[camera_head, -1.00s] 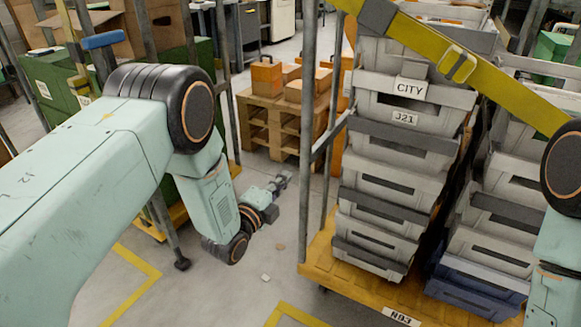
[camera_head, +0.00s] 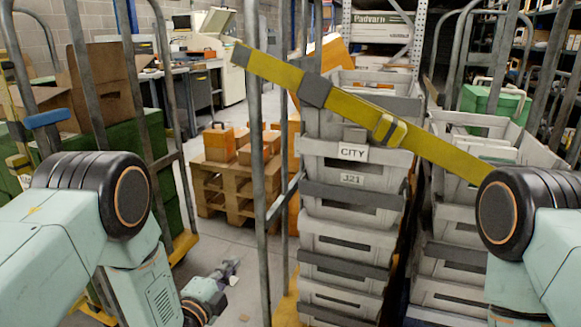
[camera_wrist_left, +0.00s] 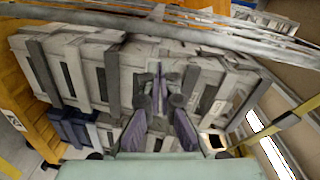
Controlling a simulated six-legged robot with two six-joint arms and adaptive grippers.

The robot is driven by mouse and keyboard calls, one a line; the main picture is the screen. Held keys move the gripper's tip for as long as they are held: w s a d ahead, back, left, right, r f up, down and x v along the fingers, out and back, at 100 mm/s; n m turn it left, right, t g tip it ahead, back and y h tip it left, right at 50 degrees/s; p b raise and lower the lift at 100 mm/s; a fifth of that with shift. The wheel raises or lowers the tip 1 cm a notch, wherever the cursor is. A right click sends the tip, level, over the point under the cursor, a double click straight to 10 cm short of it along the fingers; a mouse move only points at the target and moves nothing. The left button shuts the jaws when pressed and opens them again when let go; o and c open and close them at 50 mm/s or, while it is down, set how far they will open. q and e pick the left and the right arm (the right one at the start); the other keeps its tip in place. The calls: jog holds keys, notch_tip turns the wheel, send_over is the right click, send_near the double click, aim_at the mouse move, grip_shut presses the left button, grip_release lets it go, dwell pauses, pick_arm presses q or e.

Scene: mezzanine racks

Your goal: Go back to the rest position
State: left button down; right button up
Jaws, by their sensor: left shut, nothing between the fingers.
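My left gripper (camera_head: 230,267) hangs low in the head view, over the grey floor and left of the cart post. It is small there. In the left wrist view its fingers (camera_wrist_left: 160,90) are close together, with nothing seen between them. Stacked grey totes fill the view behind them. My left arm (camera_head: 95,215) comes in from the left, bent downward at a black-ringed joint. My right arm (camera_head: 510,230) shows at the right edge, also bent down. My right gripper is out of the picture.
A grey post (camera_head: 262,165) rises beside my left gripper. A wooden pallet (camera_head: 222,190) with orange boxes stands beyond open floor.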

pick_arm(q)
jog(key=s+a+f+n+g+y, duration=0.3)
jog(key=s+f+n+g, duration=0.5)
jog(key=s+f+n, duration=0.55)
jog(key=s+a+r+n+g+y+p, duration=0.1)
jog(key=s+n+g, duration=0.5)
jog(key=s, duration=2.2)
jog(key=a+g+p, duration=0.1)
jog(key=g+p, duration=0.1)
jog(key=shift+s+a+g+y, duration=0.2)
jog(key=shift+a+g+y, duration=0.05)
jog(key=shift+g+y, duration=0.15)
jog(key=shift+w+d, duration=0.15)
jog(key=shift+w, duration=0.05)
